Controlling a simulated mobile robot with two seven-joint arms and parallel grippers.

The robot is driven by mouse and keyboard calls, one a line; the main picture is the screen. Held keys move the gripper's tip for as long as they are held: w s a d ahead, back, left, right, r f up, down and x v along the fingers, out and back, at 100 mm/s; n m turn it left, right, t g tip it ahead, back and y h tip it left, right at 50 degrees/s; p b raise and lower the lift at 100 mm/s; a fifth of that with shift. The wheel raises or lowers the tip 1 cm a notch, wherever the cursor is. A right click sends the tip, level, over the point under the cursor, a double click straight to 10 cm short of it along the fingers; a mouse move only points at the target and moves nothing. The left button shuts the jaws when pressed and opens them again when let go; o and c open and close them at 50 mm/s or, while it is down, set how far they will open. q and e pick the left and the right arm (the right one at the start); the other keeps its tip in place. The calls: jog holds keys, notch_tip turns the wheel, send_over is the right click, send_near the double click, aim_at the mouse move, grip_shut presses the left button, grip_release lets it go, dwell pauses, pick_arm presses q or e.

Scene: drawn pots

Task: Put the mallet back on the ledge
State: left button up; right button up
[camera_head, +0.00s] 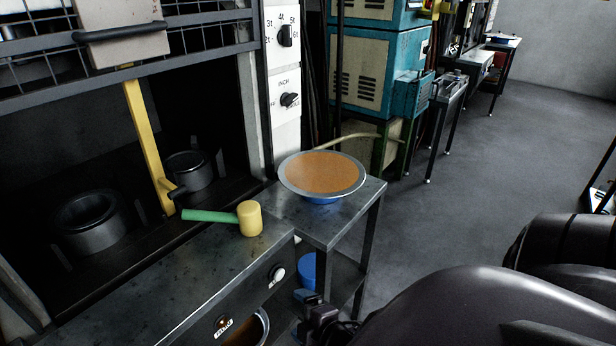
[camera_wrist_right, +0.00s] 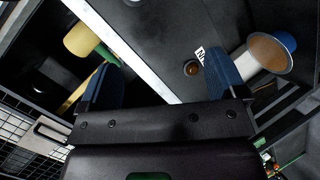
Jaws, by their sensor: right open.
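The mallet (camera_head: 222,217) has a green handle and a pale yellow head. It lies on its side on the grey metal ledge (camera_head: 170,270) in front of the dark press opening, with its head to the right near the ledge's corner. In the right wrist view the mallet head (camera_wrist_right: 82,40) shows at upper left, beyond one finger. My right gripper (camera_head: 312,304) is low in front of the ledge's front face, apart from the mallet. In the wrist view its blue-padded fingers (camera_wrist_right: 165,78) are spread with nothing held between them. My left gripper is not in view.
A wide bowl of orange-brown material (camera_head: 322,173) stands on a small side table (camera_head: 345,215) right of the ledge. A yellow bar (camera_head: 146,140) and dark cylinders (camera_head: 88,222) stand inside the press. Knobs (camera_head: 277,274) stick out from the ledge front. Floor at right is open.

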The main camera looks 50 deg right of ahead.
jog(key=s+a+f+m+g+y, duration=0.1)
jog(key=s+a+f+m+g, duration=0.1)
jog(key=s+m, duration=0.4)
jog(key=a+f+m, duration=0.1)
jog(key=a+m, duration=0.1)
jog(key=m, duration=0.3)
jog(key=shift+a+f, duration=0.25)
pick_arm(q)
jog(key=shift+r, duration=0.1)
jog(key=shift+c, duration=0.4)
